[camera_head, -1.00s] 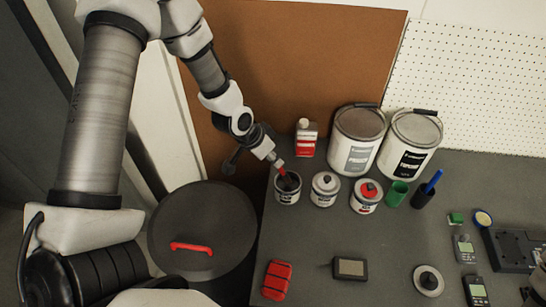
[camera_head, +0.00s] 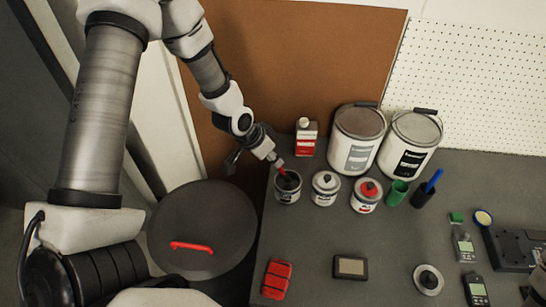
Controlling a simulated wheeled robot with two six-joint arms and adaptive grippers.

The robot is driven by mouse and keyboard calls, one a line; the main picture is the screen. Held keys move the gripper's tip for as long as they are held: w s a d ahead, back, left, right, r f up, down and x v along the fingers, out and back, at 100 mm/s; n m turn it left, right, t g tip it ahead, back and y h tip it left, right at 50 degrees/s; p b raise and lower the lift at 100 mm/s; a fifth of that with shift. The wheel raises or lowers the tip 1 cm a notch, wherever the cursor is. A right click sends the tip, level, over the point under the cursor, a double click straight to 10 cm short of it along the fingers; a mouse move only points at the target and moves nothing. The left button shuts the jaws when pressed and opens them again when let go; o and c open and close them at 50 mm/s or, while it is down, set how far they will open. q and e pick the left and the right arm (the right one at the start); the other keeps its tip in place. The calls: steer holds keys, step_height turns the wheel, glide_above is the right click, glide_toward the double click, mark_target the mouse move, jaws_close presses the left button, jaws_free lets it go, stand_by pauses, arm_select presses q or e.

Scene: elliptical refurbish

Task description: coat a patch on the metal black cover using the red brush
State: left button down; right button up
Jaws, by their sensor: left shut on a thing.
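My left gripper (camera_head: 274,160) is shut on the red brush (camera_head: 282,171) above the small open can (camera_head: 287,189) at the bench's left back. The brush points down and its lower end is at the can's dark mouth; how deep it sits I cannot tell. A round black cover (camera_head: 203,228) with a red handle lies left of the bench, below my left arm. I cannot tell if this is the metal black cover of the task.
Two small cans, one with a grey top (camera_head: 325,188) and one with a red top (camera_head: 367,195), stand right of the open can. Behind are a red-and-white bottle (camera_head: 306,138) and two large paint buckets (camera_head: 357,140).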

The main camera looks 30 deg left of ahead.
arm_select(q)
step_height(320, 180, up, 7)
steer(key=p, duration=0.6)
steer(key=shift+p, duration=0.3)
stand_by(0.5)
